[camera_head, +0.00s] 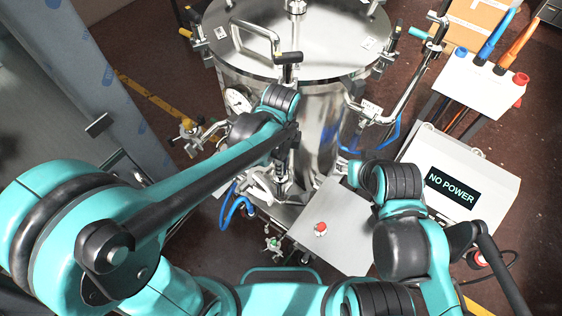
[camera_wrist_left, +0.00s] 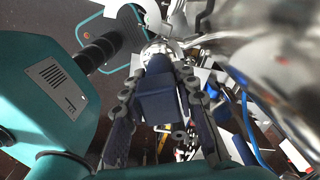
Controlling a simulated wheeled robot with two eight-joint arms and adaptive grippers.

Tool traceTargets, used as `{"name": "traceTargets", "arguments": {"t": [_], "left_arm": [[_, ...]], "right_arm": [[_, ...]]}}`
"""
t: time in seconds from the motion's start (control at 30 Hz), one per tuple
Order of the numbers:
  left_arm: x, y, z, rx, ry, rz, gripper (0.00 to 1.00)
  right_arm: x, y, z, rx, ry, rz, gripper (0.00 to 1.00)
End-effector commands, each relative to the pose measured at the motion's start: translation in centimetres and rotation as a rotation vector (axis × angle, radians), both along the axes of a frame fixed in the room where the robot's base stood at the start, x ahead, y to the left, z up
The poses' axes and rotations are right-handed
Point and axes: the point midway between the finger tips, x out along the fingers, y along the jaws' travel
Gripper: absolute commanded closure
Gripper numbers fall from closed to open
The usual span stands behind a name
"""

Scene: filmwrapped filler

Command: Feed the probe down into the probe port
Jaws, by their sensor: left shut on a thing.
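My left gripper (camera_head: 283,160) points down in front of the steel vessel (camera_head: 320,125), partly hidden by my arm in the head view. In the left wrist view its two dark jointed fingers (camera_wrist_left: 160,98) are shut on a dark blue block-like body (camera_wrist_left: 158,78), which I take for the probe's handle. The probe's lower end is hidden. A bright metal fitting (camera_wrist_left: 154,48) shows just past the held body; I cannot tell whether it is the probe port or whether they touch. My right arm is bent at the lower right; its gripper is not visible.
A white rack (camera_head: 478,84) with blue and orange handled tools stands at the upper right. A box reading NO POWER (camera_head: 452,187) is at the right. A grey panel with a red button (camera_head: 320,229) stands before the vessel. Pipes, valves and a gauge (camera_head: 237,101) crowd the vessel.

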Motion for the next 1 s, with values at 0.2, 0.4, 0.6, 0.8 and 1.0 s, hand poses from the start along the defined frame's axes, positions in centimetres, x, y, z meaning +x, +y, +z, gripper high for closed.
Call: {"name": "traceTargets", "arguments": {"t": [0.2, 0.4, 0.6, 0.8, 1.0], "left_arm": [[0.0, 0.0, -0.04, 0.0, 0.0, 0.0, 1.0], [0.0, 0.0, -0.21, 0.0, 0.0, 0.0, 1.0], [0.01, 0.0, -0.37, 0.0, 0.0, 0.0, 1.0], [0.0, 0.0, -0.36, 0.0, 0.0, 0.0, 0.47], [0.0, 0.0, -0.38, 0.0, 0.0, 0.0, 0.47]], "right_arm": [[0.0, 0.0, -0.05, 0.0, 0.0, 0.0, 0.6], [0.0, 0.0, -0.22, 0.0, 0.0, 0.0, 0.6], [0.0, 0.0, -0.38, 0.0, 0.0, 0.0, 0.6], [0.0, 0.0, -0.37, 0.0, 0.0, 0.0, 0.6], [0.0, 0.0, -0.38, 0.0, 0.0, 0.0, 0.6]]}}
